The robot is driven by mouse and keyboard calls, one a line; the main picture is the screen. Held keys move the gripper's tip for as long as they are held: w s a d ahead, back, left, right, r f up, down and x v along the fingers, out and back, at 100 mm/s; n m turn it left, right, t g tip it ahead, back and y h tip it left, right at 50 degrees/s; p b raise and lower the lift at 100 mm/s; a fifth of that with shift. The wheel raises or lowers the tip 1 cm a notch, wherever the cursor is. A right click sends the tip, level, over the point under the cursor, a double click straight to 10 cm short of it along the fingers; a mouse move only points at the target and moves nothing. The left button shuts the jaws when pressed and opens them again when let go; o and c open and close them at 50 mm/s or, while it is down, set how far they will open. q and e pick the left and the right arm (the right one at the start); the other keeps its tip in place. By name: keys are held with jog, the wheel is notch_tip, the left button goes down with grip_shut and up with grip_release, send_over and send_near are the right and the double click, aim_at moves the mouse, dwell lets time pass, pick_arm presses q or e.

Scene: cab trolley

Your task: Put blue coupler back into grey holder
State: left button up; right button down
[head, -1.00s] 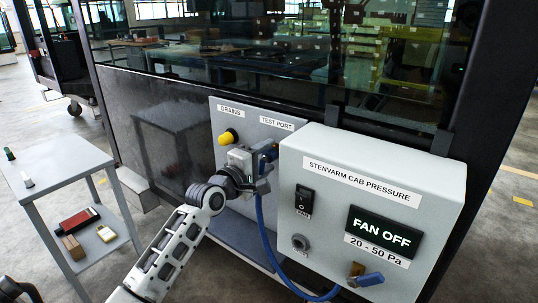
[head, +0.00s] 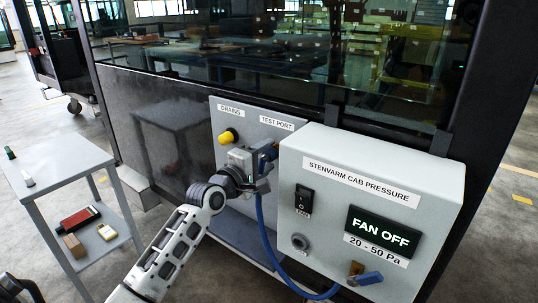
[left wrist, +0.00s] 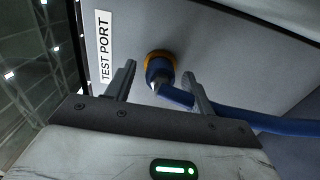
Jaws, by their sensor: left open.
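The blue coupler (left wrist: 158,72) sits on the brass-coloured test port in the left wrist view, with the blue hose (left wrist: 240,118) running off to the right. In the head view the coupler (head: 268,152) shows partly behind my gripper. My left gripper (left wrist: 160,75) is open, with one finger on each side of the coupler; I cannot tell whether they touch it. In the head view the left gripper (head: 262,168) is at the test port panel. The grey holder (head: 299,242) is a round socket on the front of the pressure box and looks empty.
The pressure box (head: 330,150) stands out from the cab wall, right of the gripper. A yellow drain knob (head: 228,137) is left of the port. A trolley (head: 62,172) stands at left.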

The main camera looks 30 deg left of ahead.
aim_at(262, 159)
pick_arm(q)
grip_shut()
jog(key=shift+s, duration=0.4)
jog(key=shift+s+a+r+p, duration=0.15)
jog(key=shift+s+p, duration=0.5)
jog(key=shift+s, duration=0.35)
jog(key=shift+s+a+p, duration=0.1)
jog(key=shift+s+p, duration=0.3)
jog(key=shift+s, duration=1.2)
